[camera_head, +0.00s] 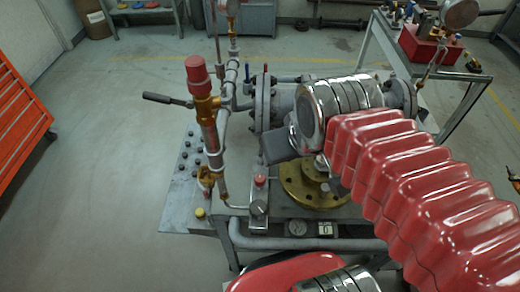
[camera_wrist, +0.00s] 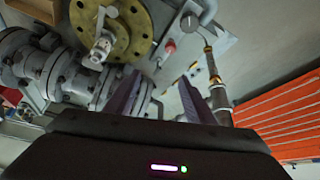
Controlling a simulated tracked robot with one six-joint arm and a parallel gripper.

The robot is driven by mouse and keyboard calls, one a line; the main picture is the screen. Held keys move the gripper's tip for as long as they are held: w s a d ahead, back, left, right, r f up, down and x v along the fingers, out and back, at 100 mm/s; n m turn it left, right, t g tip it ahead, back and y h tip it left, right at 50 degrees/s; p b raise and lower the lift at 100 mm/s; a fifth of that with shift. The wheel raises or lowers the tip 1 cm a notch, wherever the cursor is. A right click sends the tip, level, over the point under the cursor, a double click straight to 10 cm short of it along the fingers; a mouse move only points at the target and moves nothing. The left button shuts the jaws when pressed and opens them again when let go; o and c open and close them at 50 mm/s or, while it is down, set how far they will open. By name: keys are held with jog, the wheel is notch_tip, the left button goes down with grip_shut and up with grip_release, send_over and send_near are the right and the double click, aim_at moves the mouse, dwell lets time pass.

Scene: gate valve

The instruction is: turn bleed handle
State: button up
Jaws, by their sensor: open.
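A dark lever handle (camera_head: 166,99) sticks out to the left from a brass valve body (camera_head: 206,108) with a red cap (camera_head: 197,72), on the upright pipe left of the valve assembly. A brass fitting on a pipe also shows in the wrist view (camera_wrist: 210,64); I cannot make out the lever there. My gripper (camera_wrist: 157,96) is open, with nothing seen between its fingers in the wrist view. In the head view, my arm reaches in from the right to above the bench, right of the lever and apart from it. The fingertips cannot be made out there.
A brass flange (camera_head: 305,187) and a small red-topped fitting (camera_head: 260,182) sit on the grey bench (camera_head: 184,190). A flanged pipe (camera_head: 262,105) runs behind my arm. An orange cabinet (camera_head: 22,115) stands at left. The floor left of the lever is clear.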

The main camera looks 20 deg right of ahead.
jog(key=shift+o, duration=0.4)
jog(key=shift+w+d+n, duration=0.15)
jog(key=shift+w+n, duration=0.25)
jog(key=shift+w, duration=0.05)
jog(key=n+g, duration=0.5)
jog(key=n, duration=0.7)
send_over(261, 155)
jog(key=w, duration=0.2)
notch_tip(261, 155, down, 6)
jog(key=shift+d+f, duration=0.2)
jog(key=shift+d, duration=0.1)
jog(key=shift+w+f, duration=0.1)
notch_tip(261, 155, down, 14)
jog(key=shift+r, duration=0.2)
jog(key=c, duration=1.1)
